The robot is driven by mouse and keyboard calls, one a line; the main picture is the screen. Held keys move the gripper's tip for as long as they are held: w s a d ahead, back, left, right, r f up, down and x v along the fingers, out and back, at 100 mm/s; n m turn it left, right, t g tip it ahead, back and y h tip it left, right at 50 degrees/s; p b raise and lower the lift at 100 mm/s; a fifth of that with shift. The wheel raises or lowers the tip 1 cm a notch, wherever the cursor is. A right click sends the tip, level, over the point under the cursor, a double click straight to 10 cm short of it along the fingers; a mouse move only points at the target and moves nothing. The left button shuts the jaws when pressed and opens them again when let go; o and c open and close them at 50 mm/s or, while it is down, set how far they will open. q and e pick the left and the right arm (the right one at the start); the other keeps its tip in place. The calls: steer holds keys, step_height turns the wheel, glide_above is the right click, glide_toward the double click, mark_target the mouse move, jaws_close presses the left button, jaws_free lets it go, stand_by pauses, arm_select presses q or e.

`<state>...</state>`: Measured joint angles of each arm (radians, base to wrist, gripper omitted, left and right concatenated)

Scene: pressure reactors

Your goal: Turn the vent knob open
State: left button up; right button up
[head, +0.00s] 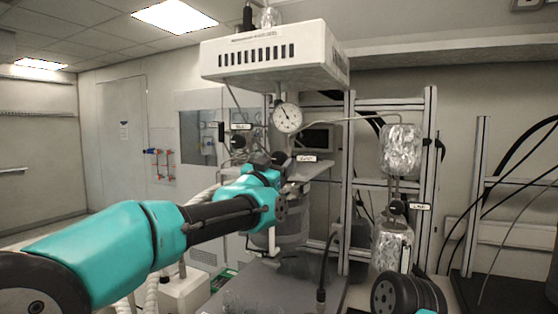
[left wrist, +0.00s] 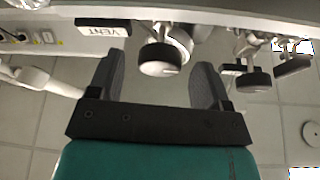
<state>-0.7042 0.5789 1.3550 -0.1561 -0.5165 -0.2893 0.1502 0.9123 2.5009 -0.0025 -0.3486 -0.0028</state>
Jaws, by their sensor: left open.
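My left gripper (left wrist: 158,64) is open, with one finger on each side of the knob and visible gaps between. The fingers do not appear to press on it. In the head view my left gripper (head: 266,160) is up at the reactor's valve area under the white box, close to a black knob (head: 281,158). Its fingertips are small and partly hidden there.
Other dark knobs (left wrist: 254,80) sit to the right of the vent knob in the left wrist view. A pressure gauge (head: 287,117) stands above my gripper under the white box (head: 275,55). A metal frame (head: 348,180) and foil-wrapped vessels (head: 400,150) are to the right.

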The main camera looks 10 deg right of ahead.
arm_select(q)
steer(key=shift+x, duration=1.3)
steer(key=shift+c, duration=0.4)
steer(key=c, duration=0.8)
steer(key=shift+c, duration=0.2)
